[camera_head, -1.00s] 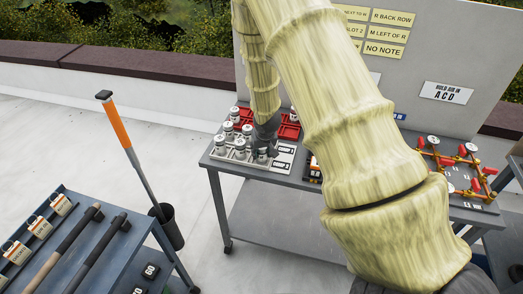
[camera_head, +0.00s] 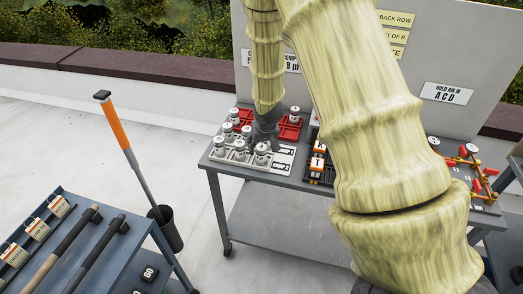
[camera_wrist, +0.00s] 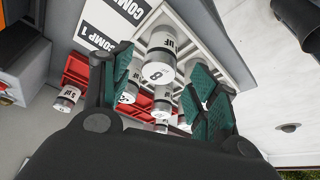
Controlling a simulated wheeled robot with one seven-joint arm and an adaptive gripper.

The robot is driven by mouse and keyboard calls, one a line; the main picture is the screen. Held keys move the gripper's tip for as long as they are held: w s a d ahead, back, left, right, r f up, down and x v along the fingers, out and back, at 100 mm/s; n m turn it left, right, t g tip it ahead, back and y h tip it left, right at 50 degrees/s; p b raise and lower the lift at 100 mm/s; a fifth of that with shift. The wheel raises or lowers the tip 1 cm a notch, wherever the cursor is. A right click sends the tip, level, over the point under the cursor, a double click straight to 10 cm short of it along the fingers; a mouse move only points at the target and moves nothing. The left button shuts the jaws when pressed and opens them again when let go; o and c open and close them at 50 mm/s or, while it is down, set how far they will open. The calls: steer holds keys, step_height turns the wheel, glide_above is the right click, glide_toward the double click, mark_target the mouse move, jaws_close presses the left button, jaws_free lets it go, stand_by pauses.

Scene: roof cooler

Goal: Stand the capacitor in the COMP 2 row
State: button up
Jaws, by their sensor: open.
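My gripper (camera_head: 264,141) is over the white tray (camera_head: 271,168) on the grey table. In the wrist view my gripper (camera_wrist: 162,84) is open, its green pads apart. A white capacitor (camera_wrist: 161,62) marked 8 uF shows between the pads, with no clear contact. What appears to be the same capacitor (camera_head: 262,154) stands upright near the tray's label end in the head view. Several more white capacitors (camera_head: 239,146) stand in the white tray. The label COMP 1 (camera_wrist: 94,38) is readable; the other COMP label (camera_wrist: 131,9) is cut off at its number.
A red tray (camera_head: 291,132) behind holds a few white capacitors (camera_head: 295,113). Black-and-orange parts (camera_head: 318,163) sit right of the white tray. A red-and-brass valve assembly (camera_head: 470,160) is at the table's right. A sign board (camera_head: 450,60) stands behind. My arm hides the table's middle.

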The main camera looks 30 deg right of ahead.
steer(key=shift+b+v, duration=0.65)
steer(key=shift+v, duration=2.8)
steer(key=s+a+f+n+g+y, duration=0.1)
steer(key=s+a+f, duration=0.55)
steer(key=f, duration=0.45)
steer(key=s+a+f+n+g+y, duration=0.1)
steer(key=s+a+f, duration=0.4)
steer(key=s+f, duration=0.45)
steer(key=s+a+f+n+g, duration=0.1)
steer(key=s+a+f, duration=0.2)
steer(key=s+f, duration=0.3)
steer(key=s+a+f+n+g, duration=0.1)
steer(key=s+a+f, duration=0.3)
steer(key=s, duration=0.9)
step_height(320, 180, down, 2)
steer(key=shift+s+a, duration=0.2)
steer(key=shift+s, duration=0.05)
steer(key=shift+w+f+b, duration=0.1)
steer(key=shift+f+b, duration=0.75)
